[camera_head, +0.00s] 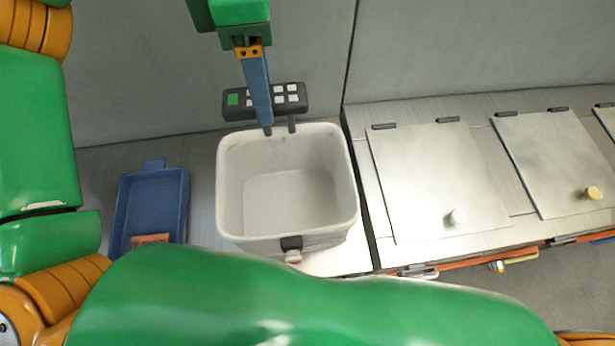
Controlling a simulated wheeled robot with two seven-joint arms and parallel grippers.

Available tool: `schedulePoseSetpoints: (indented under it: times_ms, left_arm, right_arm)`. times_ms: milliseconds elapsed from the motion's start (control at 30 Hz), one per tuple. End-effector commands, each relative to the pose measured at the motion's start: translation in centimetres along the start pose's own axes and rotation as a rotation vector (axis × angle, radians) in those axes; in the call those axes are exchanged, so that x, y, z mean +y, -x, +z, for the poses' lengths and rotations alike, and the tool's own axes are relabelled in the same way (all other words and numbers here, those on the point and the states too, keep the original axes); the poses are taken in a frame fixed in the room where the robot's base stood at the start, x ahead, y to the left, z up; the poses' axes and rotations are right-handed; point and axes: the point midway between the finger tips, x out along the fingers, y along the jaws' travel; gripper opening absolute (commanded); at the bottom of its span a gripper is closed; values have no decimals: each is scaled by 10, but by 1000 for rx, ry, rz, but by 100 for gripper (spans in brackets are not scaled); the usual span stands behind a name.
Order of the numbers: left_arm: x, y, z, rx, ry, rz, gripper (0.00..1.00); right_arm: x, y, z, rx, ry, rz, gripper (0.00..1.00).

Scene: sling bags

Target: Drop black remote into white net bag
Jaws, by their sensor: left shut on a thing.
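The black remote (293,96) has pale buttons and one green button. My left gripper (279,127) comes down from the top of the head view. It is shut on the remote, with one blue finger across its front and a dark fingertip showing below it. The remote lies sideways, at the back rim of the white net bag (229,195) in the picture. How high it is above the rim is hard to tell. The bag looks like an open, square white bin, and its visible inside is empty. My right gripper is not in view.
A blue tray (125,215) with a small orange-brown thing (151,239) stands left of the bag. Metal lids with knobs (457,216) cover the counter (366,185) to the right. A grey wall (160,60) rises behind. My green arm hides the front.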

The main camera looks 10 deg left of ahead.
Motion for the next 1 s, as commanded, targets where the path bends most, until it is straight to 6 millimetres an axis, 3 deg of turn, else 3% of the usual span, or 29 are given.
schedulePoseSetpoints:
  times_ms: [433,733,767,800,867,1000]
  left_arm:
    - [0,-61,0,-1,1,1,0]
    - [0,-60,0,-1,1,1,0]
    - [0,-60,0,-1,1,1,59]
    - [0,-60,0,-1,1,1,70]
    - [0,-60,0,-1,1,1,86]
    - [0,-60,0,-1,1,1,86]
  right_arm:
    - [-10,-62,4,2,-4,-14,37]
    - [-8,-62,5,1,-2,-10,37]
    - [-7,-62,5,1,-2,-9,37]
    - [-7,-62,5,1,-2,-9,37]
    - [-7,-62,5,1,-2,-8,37]
    - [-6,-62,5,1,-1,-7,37]
